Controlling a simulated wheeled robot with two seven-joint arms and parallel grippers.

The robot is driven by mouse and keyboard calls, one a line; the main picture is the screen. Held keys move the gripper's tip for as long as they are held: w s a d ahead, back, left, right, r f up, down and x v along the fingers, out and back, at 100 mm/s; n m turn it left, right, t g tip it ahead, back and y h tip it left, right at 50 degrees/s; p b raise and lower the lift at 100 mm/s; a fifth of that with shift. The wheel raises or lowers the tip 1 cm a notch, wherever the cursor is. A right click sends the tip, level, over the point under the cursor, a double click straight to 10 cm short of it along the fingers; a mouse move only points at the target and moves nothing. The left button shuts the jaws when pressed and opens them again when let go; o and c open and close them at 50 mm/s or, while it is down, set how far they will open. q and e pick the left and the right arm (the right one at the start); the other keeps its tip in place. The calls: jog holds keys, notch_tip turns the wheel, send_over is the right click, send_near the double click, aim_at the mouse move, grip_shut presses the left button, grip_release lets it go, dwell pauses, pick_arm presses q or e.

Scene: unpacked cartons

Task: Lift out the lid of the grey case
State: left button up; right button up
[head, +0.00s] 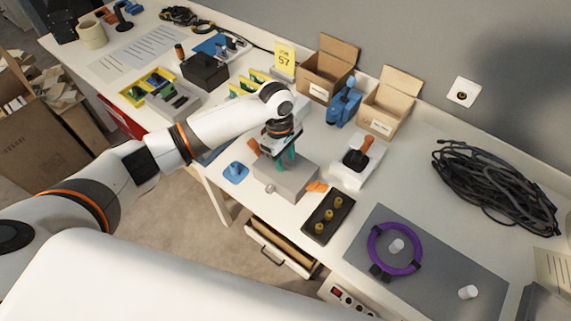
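The grey case (287,181) stands near the front edge of the table, in the middle of the head view. My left gripper (285,163) points down directly over its top, with teal fingertips at or just above the top face. Its wrist and fingers hide part of the top, so I cannot make out the lid's handle or the lid's seam. Whether the fingers touch or hold anything is too small to tell. My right gripper is not in view.
A blue knobbed piece (236,172) lies left of the case. An orange piece (317,187) and a black tray with brass knobs (327,216) are to its right. A white block with a black and orange tool (356,163) and open cartons (327,72) stand behind.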

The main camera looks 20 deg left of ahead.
aim_at(285, 160)
pick_arm(q)
jog(key=shift+f, duration=0.25)
grip_shut()
jog(key=shift+r, duration=0.1)
notch_tip(285, 160, up, 10)
dwell(0.5)
